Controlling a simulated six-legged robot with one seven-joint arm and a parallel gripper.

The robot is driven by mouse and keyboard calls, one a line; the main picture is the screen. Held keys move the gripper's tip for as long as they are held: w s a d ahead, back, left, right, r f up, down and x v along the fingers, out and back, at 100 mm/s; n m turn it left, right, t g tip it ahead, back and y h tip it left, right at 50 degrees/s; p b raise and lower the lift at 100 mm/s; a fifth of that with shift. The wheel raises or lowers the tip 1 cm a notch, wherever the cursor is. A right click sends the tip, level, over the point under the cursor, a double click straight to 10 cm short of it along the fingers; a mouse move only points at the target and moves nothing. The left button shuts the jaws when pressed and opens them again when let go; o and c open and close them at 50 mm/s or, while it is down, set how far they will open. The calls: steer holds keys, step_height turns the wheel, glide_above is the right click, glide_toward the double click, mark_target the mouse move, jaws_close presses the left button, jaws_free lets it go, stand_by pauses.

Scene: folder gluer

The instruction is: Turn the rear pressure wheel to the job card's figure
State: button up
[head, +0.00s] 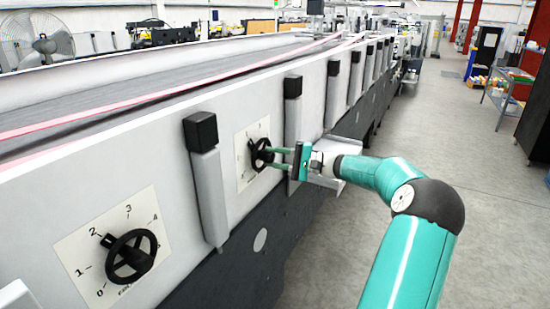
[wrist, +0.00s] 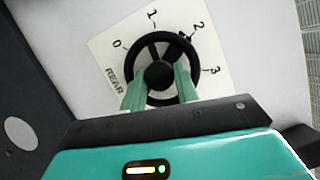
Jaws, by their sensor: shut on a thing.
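The rear pressure wheel (wrist: 159,34) is a black three-spoked handwheel on a white dial plate marked REAR in the wrist view. The figures 0, 1, 2 and 3 show around it. A small black knob on its rim stands close to the 2. My gripper (wrist: 160,82) has its two green fingers on either side of the hub, shut on the wheel. In the head view the same wheel (head: 259,154) sits in the middle of the machine's side, with my gripper (head: 272,158) reaching it from the right. I cannot make out a job card.
A second black handwheel (head: 131,256) on a plate with figures 0 to 4 is at the lower left. Black-capped posts (head: 201,132) stand along the machine side, one on each side of the rear wheel. The floor (head: 440,130) to the right is clear.

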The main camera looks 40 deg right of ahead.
steer(key=shift+m, duration=0.6)
steer(key=o, duration=1)
steer(key=shift+c, duration=0.2)
steer(key=shift+s+d, duration=0.1)
steer(key=v, duration=1.3)
steer(key=shift+s+f, duration=0.25)
steer(key=shift+s, duration=0.05)
steer(key=shift+d, duration=0.1)
